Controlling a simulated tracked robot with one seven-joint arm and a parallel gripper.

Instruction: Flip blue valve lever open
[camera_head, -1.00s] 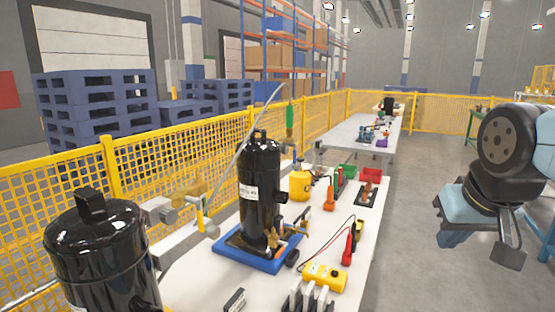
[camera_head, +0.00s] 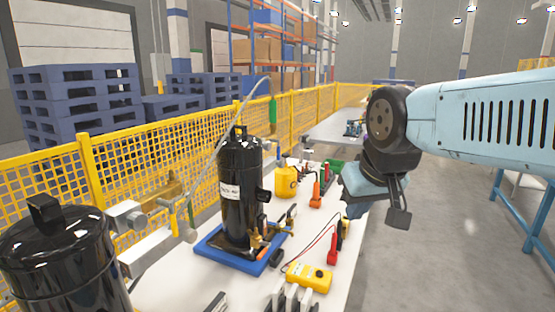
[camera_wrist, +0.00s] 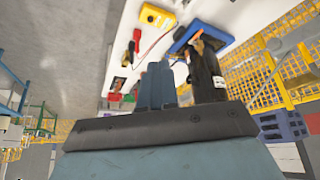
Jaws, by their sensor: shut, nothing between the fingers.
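A black compressor (camera_head: 240,195) stands upright on a blue pallet (camera_head: 212,246) on the white table. Brass valve fittings (camera_head: 264,233) sit at its lower right side; I cannot make out a blue lever among them. The compressor (camera_wrist: 206,78) and the blue pallet (camera_wrist: 183,40) also show in the wrist view, partly hidden by my gripper. My gripper (camera_wrist: 157,72) is shut and empty, with the compressor beside it in the picture. In the head view it is below my wrist, by the table's right edge, its fingertips hard to make out.
Another black compressor (camera_head: 62,262) is at the near left. A yellow mesh fence (camera_head: 150,157) runs behind the table. Open floor (camera_head: 440,235) lies to the right.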

